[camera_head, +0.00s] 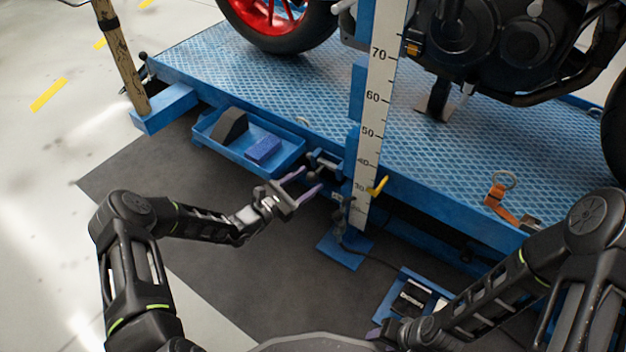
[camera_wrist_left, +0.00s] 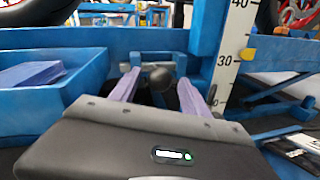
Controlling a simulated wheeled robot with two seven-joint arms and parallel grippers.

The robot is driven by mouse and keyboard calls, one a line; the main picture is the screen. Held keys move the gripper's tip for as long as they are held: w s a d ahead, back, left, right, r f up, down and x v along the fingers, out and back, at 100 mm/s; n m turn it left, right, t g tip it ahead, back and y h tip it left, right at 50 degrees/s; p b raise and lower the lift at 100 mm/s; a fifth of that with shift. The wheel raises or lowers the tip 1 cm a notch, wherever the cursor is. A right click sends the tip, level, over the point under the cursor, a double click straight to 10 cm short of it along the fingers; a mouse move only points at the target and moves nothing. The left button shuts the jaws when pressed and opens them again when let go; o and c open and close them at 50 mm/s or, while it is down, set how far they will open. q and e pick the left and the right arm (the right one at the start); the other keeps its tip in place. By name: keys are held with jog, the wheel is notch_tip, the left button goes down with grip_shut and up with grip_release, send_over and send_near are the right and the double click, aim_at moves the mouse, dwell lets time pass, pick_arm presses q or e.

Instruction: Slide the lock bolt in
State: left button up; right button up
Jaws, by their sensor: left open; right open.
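The lock bolt (camera_wrist_left: 161,77) shows in the left wrist view as a dark round knob in front of a blue bracket (camera_wrist_left: 150,57) on the lift's side. In the head view the bracket (camera_head: 325,160) sits just left of the ruler post. My left gripper (camera_head: 311,178) is open, its purple fingers pointing at the bracket. In the left wrist view the knob appears between the fingers of the left gripper (camera_wrist_left: 160,88); I cannot tell whether they touch it. My right gripper (camera_head: 380,332) is low in the head view, its fingers partly hidden.
A blue tray (camera_head: 290,163) with a purple block (camera_head: 263,149) is left of the bracket. A ruler post (camera_head: 376,110) with a yellow pointer (camera_head: 378,186) stands to the right. A motorcycle stands on the blue lift platform (camera_head: 210,60). Dark floor mat (camera_head: 260,270) is open below.

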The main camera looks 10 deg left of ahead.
aim_at(318, 171)
pick_arm(q)
jog(key=shift+b+x, duration=0.35)
jog(key=shift+x, duration=1)
grip_shut()
dwell(0.4)
